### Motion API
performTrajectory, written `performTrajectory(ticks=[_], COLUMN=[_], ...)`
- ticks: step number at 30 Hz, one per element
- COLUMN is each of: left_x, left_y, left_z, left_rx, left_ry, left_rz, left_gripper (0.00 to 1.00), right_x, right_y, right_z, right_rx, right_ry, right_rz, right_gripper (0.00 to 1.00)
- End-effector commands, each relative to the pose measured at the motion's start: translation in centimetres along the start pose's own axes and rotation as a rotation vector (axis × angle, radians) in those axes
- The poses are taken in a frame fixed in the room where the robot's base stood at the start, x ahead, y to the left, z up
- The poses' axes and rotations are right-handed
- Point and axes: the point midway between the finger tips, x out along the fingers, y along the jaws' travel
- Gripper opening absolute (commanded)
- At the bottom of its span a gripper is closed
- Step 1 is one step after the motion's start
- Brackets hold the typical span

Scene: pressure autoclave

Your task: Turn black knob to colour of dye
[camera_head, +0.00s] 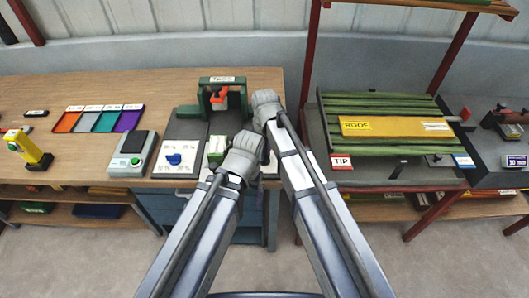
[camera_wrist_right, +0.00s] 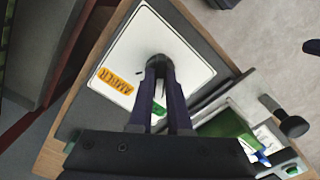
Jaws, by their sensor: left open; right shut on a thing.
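In the right wrist view, the black knob (camera_wrist_right: 157,62) stands on a white plate (camera_wrist_right: 190,50) with an orange AMBER label (camera_wrist_right: 116,82). My right gripper (camera_wrist_right: 160,78) is shut on this knob. A bit of green shows on the plate between the fingers; other marks there are hidden. In the head view my right gripper (camera_head: 266,106) is the upper one, and its wrist hides the knob. My left gripper (camera_head: 243,157) is lower, over the bench's front edge; its open jaws are hidden beneath the wrist. I cannot make out which thing is the dye.
A blue knob (camera_head: 173,159) on a white plate, a green box (camera_head: 216,146) and a green frame (camera_head: 222,88) stand left of my grippers.

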Motion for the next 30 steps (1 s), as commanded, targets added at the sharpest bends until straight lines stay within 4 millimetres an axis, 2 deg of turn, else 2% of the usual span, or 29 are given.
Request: performTrajectory(ticks=[4,5,12,23,30], left_x=[0.0,0.0,0.0,-0.3,-2.2], left_y=[0.0,0.0,0.0,0.0,-0.2], left_z=[0.0,0.0,0.0,0.0,0.1], left_rx=[0.0,0.0,0.0,0.0,0.0], left_ry=[0.0,0.0,0.0,0.0,0.0], left_rz=[0.0,0.0,0.0,0.0,0.0], left_gripper=[1.0,1.0,1.0,1.0,1.0], right_x=[0.0,0.0,0.0,-0.3,-2.2], right_y=[0.0,0.0,0.0,0.0,0.0], right_z=[0.0,0.0,0.0,0.0,0.0], right_rx=[0.0,0.0,0.001,0.001,0.001], right_ry=[0.0,0.0,0.0,0.0,0.0], right_rz=[0.0,0.0,0.0,0.0,0.0], right_gripper=[0.0,0.2,0.46,0.46,0.46])
